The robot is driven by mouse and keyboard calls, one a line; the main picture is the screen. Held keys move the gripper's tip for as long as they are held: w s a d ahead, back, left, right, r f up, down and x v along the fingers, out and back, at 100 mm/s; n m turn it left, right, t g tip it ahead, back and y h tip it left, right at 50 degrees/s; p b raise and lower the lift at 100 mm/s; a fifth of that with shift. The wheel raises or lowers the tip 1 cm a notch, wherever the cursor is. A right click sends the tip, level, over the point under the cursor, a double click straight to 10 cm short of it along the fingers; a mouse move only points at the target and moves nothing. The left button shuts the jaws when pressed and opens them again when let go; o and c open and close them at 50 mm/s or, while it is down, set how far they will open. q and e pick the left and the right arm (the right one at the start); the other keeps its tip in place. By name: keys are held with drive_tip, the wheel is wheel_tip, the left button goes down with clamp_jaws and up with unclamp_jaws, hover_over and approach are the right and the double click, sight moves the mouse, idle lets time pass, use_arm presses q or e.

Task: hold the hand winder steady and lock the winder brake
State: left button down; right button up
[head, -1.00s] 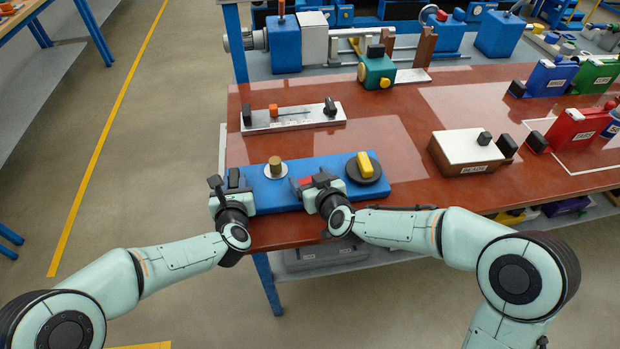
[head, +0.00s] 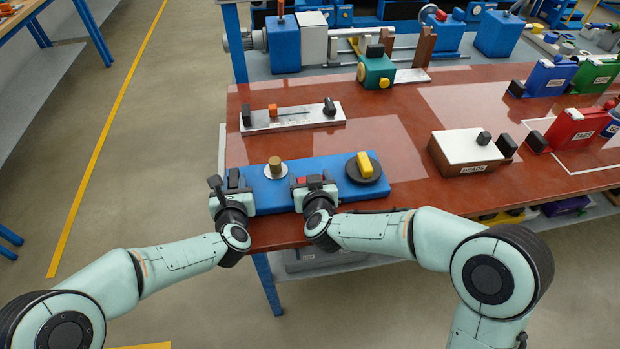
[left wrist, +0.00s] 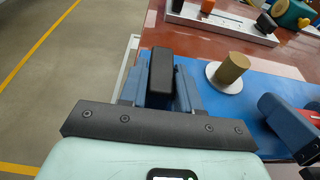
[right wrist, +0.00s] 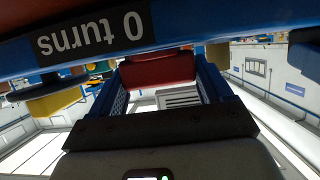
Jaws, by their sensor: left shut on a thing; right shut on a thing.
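The hand winder (head: 274,195) is a blue base at the table's front edge, with a brass post on a pale disc (head: 275,168) and a yellow handle (head: 366,163) on a dark disc. My left gripper (head: 231,186) is shut on the black upright grip (left wrist: 161,76) at the base's left end. My right gripper (head: 313,184) is at the base's front edge, shut on a red piece (right wrist: 158,69) that looks like the brake lever. The red also shows in the head view (head: 301,181). A "0 turns" label (right wrist: 90,33) appears upside down in the right wrist view.
Behind the winder is a white plate with a slot, an orange slider and black knobs (head: 291,118). A white-topped box (head: 471,150) stands to the right. A green device (head: 376,72) and red, blue and green holders are further back. Table between winder and box is clear.

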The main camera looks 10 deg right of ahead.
use_arm(q)
drive_tip(key=shift+d, duration=0.1)
use_arm(e)
drive_tip(key=o, duration=1)
drive_tip(key=shift+s, duration=0.1)
drive_tip(key=v, duration=1.2)
use_arm(q)
drive_tip(key=c, duration=0.7)
unclamp_jaws()
drive_tip(key=shift+s+r, duration=0.1)
